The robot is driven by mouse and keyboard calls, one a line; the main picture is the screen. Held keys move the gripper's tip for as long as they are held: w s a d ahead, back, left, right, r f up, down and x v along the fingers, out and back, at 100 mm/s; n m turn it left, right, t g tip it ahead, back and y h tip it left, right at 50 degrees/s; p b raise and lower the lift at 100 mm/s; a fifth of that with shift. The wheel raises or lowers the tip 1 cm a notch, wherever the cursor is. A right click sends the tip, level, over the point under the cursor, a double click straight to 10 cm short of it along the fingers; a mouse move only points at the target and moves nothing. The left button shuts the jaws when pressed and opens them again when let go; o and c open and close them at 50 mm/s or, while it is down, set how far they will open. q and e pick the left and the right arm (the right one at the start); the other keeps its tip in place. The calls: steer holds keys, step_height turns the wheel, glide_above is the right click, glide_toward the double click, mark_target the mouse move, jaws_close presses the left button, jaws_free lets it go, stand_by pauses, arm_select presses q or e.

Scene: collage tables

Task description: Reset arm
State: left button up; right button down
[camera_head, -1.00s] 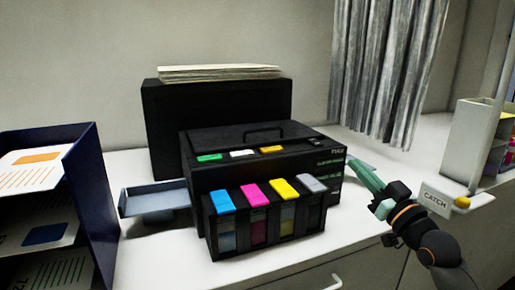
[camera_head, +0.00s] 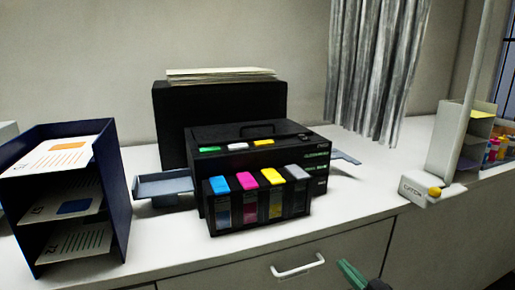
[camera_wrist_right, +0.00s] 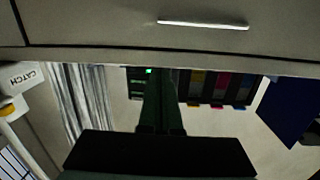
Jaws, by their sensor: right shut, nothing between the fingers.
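My right gripper (camera_head: 350,270) shows at the bottom edge of the head view, right of centre, in front of the white cabinet and below the counter top. Its green fingers are shut and empty. In the right wrist view the fingers (camera_wrist_right: 161,105) lie together, with the cabinet front across the top of the picture. The rest of the right arm is mostly cut off by the frame. My left gripper is in neither view.
A black printer (camera_head: 260,150) with coloured ink tanks (camera_head: 262,200) stands on the white counter (camera_head: 365,205). A blue paper rack (camera_head: 118,185) is at left, and a box marked CATCH (camera_head: 418,191) at right. A drawer handle (camera_head: 298,266) juts from the cabinet front near my right gripper.

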steer(key=s+a+f+g+h+p, duration=0.2)
steer(key=s+a+f+g, duration=0.2)
steer(key=s+f, duration=2)
steer(key=s+g, duration=0.3)
steer(key=shift+s+f+m+h, duration=0.3)
steer(key=shift+s+m, duration=0.05)
steer(key=shift+m, duration=0.05)
